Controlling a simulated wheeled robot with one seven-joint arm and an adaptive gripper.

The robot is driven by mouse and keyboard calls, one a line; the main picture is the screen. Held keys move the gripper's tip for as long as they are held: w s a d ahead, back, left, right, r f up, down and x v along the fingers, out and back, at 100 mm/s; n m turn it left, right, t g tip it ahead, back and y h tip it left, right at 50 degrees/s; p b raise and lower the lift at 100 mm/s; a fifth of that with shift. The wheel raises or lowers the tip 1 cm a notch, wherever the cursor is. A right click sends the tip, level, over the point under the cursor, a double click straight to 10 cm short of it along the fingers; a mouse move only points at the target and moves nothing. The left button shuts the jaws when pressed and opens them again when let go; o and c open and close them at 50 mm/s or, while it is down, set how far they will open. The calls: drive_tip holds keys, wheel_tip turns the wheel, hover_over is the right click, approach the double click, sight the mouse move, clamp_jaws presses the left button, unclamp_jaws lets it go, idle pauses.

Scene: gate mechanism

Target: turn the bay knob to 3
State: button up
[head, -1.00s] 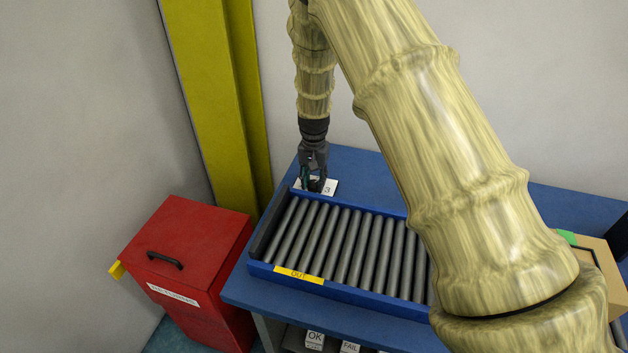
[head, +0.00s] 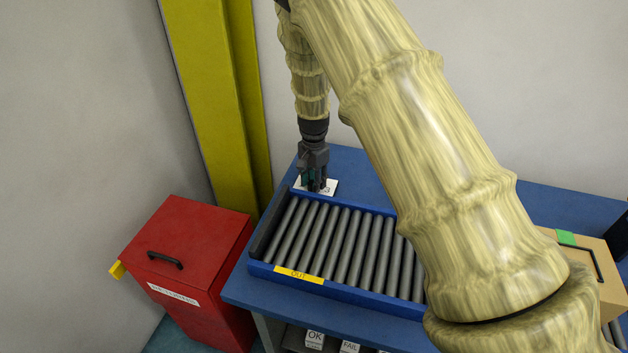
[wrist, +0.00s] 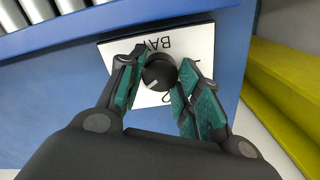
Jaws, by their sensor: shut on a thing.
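The bay knob (wrist: 159,75) is a round black dial with a white pointer mark, on a white label plate (wrist: 115,53) with black lettering. In the wrist view the pointer mark is at the knob's lower left. My gripper (wrist: 157,80) has its green-padded fingers on both sides of the knob and is shut on it. In the head view my gripper (head: 317,188) points down onto the plate (head: 332,184), hiding the knob.
A roller tray (head: 340,245) with a yellow OUT label lies just in front of the plate on the blue table (head: 355,165). A red bin (head: 190,255) and a yellow post (head: 215,100) stand at left. A cardboard box (head: 590,255) is at right.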

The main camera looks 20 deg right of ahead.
drive_tip(key=shift+w+d+r, duration=0.1)
drive_tip(key=shift+w+r, duration=0.05)
drive_tip(key=shift+r, duration=0.05)
drive_tip(key=o, duration=1)
drive_tip(key=shift+o, duration=0.2)
drive_tip(key=shift+f, duration=0.1)
wheel_tip(320, 180, up, 12)
